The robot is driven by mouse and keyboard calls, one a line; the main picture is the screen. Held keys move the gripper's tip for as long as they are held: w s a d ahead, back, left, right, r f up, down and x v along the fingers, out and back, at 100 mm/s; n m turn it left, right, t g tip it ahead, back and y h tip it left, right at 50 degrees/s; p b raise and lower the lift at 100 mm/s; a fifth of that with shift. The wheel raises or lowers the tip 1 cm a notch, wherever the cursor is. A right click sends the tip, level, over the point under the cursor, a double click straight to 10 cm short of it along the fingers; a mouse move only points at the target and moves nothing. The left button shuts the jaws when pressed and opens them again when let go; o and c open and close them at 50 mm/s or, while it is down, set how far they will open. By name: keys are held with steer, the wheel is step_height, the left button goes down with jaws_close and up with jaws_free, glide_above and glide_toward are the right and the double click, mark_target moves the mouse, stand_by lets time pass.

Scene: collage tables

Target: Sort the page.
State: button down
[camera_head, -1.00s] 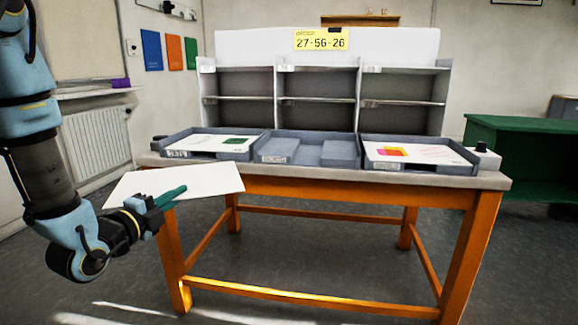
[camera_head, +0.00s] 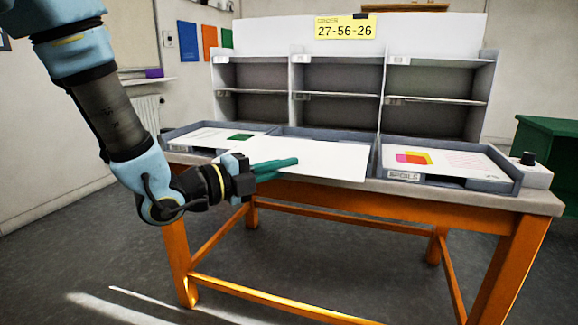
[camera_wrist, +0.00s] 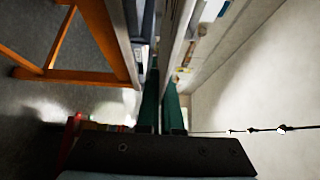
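A blank-looking white page (camera_head: 325,158) is held roughly level in the head view, in front of and partly over the middle tray (camera_head: 300,131). My gripper (camera_head: 292,162) has green fingers shut on the page's near left part. In the wrist view the two fingers (camera_wrist: 162,105) are close together. The left tray (camera_head: 170,134) holds a sheet with a green patch (camera_head: 240,136). The right tray (camera_head: 440,180) holds a sheet with pink, orange and yellow patches (camera_head: 415,157). The page hides most of the middle tray, so I cannot see its inside.
The trays stand on an orange-legged table (camera_head: 540,200). Behind them is a grey rack (camera_head: 340,75) of empty-looking compartments with a yellow sign (camera_head: 346,27) reading 27-56-26. A small box with a black knob (camera_head: 528,160) sits at the right end. A green cabinet (camera_head: 548,150) stands beyond.

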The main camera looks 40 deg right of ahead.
steer(key=w+d+p, duration=0.2)
steer(key=w+d, duration=0.1)
steer(key=d, duration=0.3)
steer(key=w+d+p, duration=0.2)
steer(key=w+d, duration=0.2)
steer(key=d, duration=0.2)
steer(key=w+d+p, duration=0.3)
steer(key=w+d, duration=0.1)
steer(key=d, duration=0.2)
steer(key=shift+w+r, duration=0.1)
steer(key=shift+w, duration=0.15)
steer(key=f+b, duration=0.3)
steer(key=shift+w+d+f+b, duration=0.2)
steer(key=shift+d+f+b, duration=0.05)
steer(key=shift+f+b, duration=0.15)
steer(key=shift+w+d+f+b, duration=0.1)
steer(key=shift+d+f+b, duration=0.05)
steer(key=shift+f+b, duration=0.65)
steer(key=c, duration=1)
jaws_free()
steer(key=w+a, duration=0.1)
steer(key=a, duration=0.9)
steer(key=shift+a, duration=0.4)
